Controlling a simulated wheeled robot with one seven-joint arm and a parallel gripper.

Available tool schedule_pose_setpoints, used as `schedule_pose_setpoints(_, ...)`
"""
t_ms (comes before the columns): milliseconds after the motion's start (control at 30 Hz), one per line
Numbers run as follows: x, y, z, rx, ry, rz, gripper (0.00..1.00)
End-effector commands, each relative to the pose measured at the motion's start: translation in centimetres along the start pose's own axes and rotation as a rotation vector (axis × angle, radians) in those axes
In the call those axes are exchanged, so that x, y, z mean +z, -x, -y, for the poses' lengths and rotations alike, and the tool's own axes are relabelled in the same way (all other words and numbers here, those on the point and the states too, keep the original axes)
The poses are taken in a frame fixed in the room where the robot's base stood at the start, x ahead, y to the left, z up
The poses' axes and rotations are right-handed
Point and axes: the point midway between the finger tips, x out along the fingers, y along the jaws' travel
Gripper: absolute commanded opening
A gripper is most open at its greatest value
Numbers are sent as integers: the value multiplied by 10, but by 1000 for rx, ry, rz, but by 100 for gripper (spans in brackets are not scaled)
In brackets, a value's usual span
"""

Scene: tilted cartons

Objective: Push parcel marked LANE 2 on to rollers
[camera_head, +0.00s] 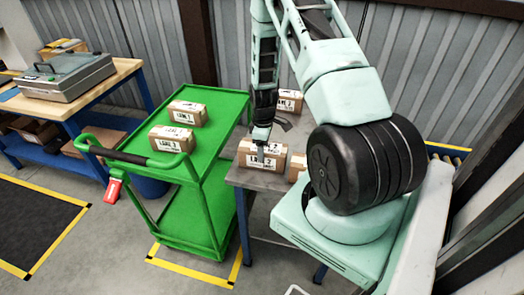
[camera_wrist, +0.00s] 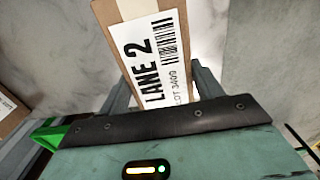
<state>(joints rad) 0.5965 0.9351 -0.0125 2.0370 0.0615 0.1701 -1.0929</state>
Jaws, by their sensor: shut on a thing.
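The brown parcel marked LANE 2 (camera_wrist: 165,50) stands between my fingers in the wrist view, its white label facing the camera. In the head view this appears to be the carton (camera_head: 248,158) near the left edge of the grey table (camera_head: 240,178), with its label partly covered by my gripper. My gripper (camera_head: 264,143) comes down from above and is shut on the parcel; both fingers also show in the wrist view (camera_wrist: 155,92). Whether the parcel touches the table is hard to tell. The rollers may be the blue-edged strip (camera_head: 448,149) at the right, mostly hidden behind my arm.
Another labelled carton (camera_head: 290,100) stands farther back on the table. One more carton (camera_head: 297,163) is close right of the held one, partly hidden by my arm. A green cart (camera_head: 215,150) at the left carries two cartons. A workbench (camera_head: 70,100) stands beyond it.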

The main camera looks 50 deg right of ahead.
Motion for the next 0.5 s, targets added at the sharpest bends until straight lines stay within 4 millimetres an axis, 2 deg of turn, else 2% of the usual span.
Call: schedule_pose_setpoints(500,2,-1,-40,2,-9,-1,53)
